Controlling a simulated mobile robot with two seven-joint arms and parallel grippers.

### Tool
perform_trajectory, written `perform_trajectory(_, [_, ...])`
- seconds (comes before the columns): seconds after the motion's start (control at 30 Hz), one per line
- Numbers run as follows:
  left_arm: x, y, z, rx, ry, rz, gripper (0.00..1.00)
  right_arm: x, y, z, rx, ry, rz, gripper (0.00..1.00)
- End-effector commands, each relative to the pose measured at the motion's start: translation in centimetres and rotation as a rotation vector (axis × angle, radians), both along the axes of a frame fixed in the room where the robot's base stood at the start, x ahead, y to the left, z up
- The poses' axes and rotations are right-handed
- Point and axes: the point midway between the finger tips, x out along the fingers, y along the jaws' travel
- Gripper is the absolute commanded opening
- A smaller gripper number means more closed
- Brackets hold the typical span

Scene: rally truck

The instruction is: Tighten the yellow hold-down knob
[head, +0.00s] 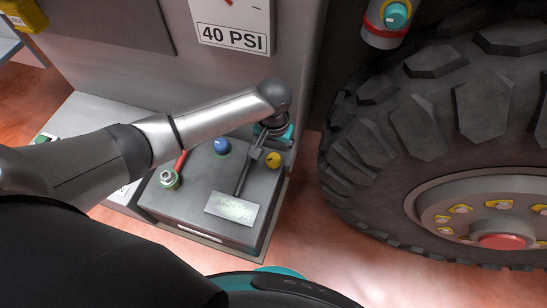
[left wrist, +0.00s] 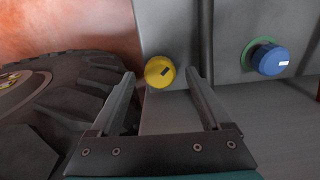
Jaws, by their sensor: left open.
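The yellow hold-down knob (head: 273,159) sits on the dark battery box (head: 232,180), close to the box's right edge. A dark marking shows on the knob in the left wrist view (left wrist: 160,72). My left gripper (head: 262,146) is just above and beside the knob in the head view. In the left wrist view the open fingers (left wrist: 160,76) stand apart, with the knob between their tips in the picture. I cannot tell whether either finger touches it. My right gripper is not in view.
A big tire (head: 430,130) is close on the right. A 40 PSI panel (head: 233,25) is behind.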

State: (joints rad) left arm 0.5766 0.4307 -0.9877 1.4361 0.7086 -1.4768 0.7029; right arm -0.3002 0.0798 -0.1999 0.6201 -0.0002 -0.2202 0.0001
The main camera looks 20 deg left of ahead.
Motion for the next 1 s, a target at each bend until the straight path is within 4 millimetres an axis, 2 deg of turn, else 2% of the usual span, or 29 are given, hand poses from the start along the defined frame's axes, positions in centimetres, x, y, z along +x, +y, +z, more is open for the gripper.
perform_trajectory(0.03, [-0.02,-0.02,-0.74,0.000,0.001,0.000,0.81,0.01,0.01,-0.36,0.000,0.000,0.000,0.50])
perform_trajectory(0.13, [0.00,-0.01,-1.31,0.000,0.000,-0.001,0.81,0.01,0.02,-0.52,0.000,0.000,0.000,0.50])
perform_trajectory(0.47, [0.00,0.00,-1.50,0.000,-0.001,-0.001,0.81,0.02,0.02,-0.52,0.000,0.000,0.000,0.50])
perform_trajectory(1.0, [0.01,0.02,-1.48,0.001,-0.001,-0.001,0.20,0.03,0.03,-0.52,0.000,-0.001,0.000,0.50])
